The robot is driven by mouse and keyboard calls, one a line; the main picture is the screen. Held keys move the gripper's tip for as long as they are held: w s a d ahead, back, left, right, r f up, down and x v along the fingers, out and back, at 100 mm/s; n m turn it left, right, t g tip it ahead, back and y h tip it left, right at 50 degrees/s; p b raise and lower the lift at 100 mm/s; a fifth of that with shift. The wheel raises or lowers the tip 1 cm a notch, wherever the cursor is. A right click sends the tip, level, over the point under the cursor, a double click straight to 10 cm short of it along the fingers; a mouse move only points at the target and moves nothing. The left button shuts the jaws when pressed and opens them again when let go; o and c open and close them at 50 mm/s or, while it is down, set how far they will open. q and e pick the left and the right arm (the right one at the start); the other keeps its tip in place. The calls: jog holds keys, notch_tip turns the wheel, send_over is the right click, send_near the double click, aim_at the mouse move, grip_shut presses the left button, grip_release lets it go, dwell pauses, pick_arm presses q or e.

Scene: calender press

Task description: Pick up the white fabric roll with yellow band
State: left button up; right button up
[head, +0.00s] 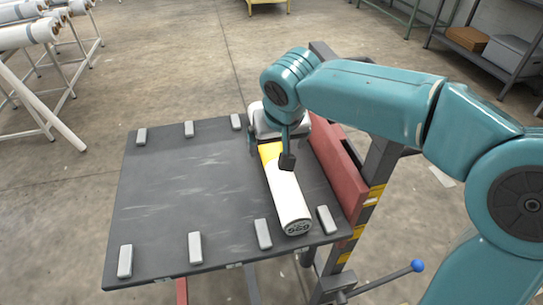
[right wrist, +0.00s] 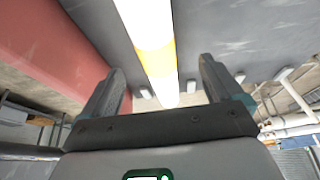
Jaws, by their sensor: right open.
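The white fabric roll (head: 287,201) with a yellow band lies on the dark table, near its right side, in the head view. Its near end carries dark printed marks. My right gripper (head: 286,150) is over the roll's far part, by the yellow band, and hides some of it. In the right wrist view the roll (right wrist: 150,25) runs between the two fingers of the right gripper (right wrist: 158,85). The fingers are apart, with space on both sides of the roll. I cannot tell whether they touch it. My left gripper is not in view.
The dark table (head: 185,195) has several grey blocks along its near and far edges. A red panel (head: 338,170) stands along its right side. A lever with a blue knob (head: 417,265) sticks out at lower right. Racks with white rolls (head: 28,33) stand at upper left.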

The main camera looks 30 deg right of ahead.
aim_at(275, 151)
jog(key=x, duration=0.3)
jog(key=shift+d+f, duration=0.15)
jog(key=shift+f, duration=0.1)
jog(key=w+f, duration=0.1)
jog(key=f, duration=0.1)
jog(key=w+d+f, duration=0.1)
jog(key=shift+w+d+f, duration=0.1)
jog(key=shift+w+f, duration=0.1)
jog(key=shift+f, duration=0.2)
jog(key=shift+w+f+b, duration=0.2)
jog(key=shift+f+b, duration=0.1)
jog(key=shift+f, duration=0.1)
jog(key=c, duration=1.4)
jog(key=shift+r, duration=0.15)
